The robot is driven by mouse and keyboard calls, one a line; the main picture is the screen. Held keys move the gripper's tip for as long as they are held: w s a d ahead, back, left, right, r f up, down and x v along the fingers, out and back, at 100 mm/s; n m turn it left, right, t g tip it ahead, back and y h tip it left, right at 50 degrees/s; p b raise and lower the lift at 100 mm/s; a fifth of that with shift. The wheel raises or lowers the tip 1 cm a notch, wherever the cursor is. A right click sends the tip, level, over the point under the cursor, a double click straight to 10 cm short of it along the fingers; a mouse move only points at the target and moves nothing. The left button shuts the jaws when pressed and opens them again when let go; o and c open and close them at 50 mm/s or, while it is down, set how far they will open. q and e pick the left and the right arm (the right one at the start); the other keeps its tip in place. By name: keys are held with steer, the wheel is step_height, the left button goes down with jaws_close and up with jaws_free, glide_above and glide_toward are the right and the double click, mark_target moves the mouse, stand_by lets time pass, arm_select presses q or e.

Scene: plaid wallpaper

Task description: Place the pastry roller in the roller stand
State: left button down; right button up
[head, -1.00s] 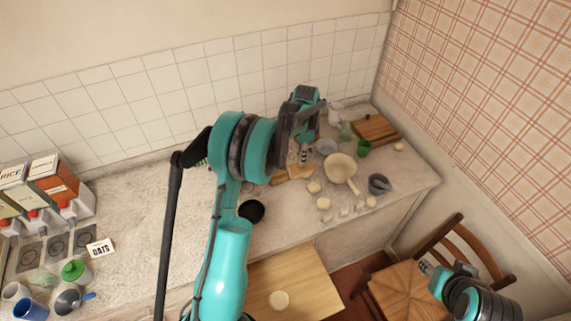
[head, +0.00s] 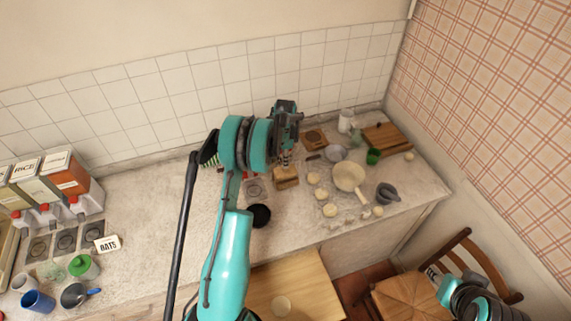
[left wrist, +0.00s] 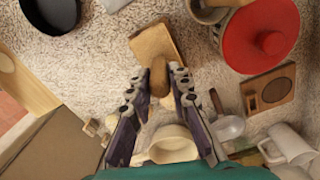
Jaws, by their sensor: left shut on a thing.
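My left gripper (head: 286,158) is over the counter, above a pale wooden block (head: 287,176) that looks like the roller stand. In the left wrist view the gripper (left wrist: 160,84) is shut on a short brown wooden piece, apparently the pastry roller (left wrist: 159,77). The roller's far end overlaps the near part of the stand (left wrist: 153,44) in that view. I cannot tell whether they touch. In the head view the gripper hides the roller. My right gripper (head: 434,273) is low at the right, near the chair; its jaw opening is unclear.
A cream pan (head: 349,177), a grey mortar (head: 387,192) and several dough balls lie right of the stand. A black pan (head: 259,215) is at its front left. A red lid (left wrist: 262,40) shows beside the stand in the wrist view. The counter's left middle is clear.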

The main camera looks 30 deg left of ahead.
arm_select(q)
step_height(320, 180, down, 3)
steer(key=shift+w+r, duration=0.1)
steer(key=shift+w, duration=0.05)
steer(key=c, duration=1.4)
jaws_free()
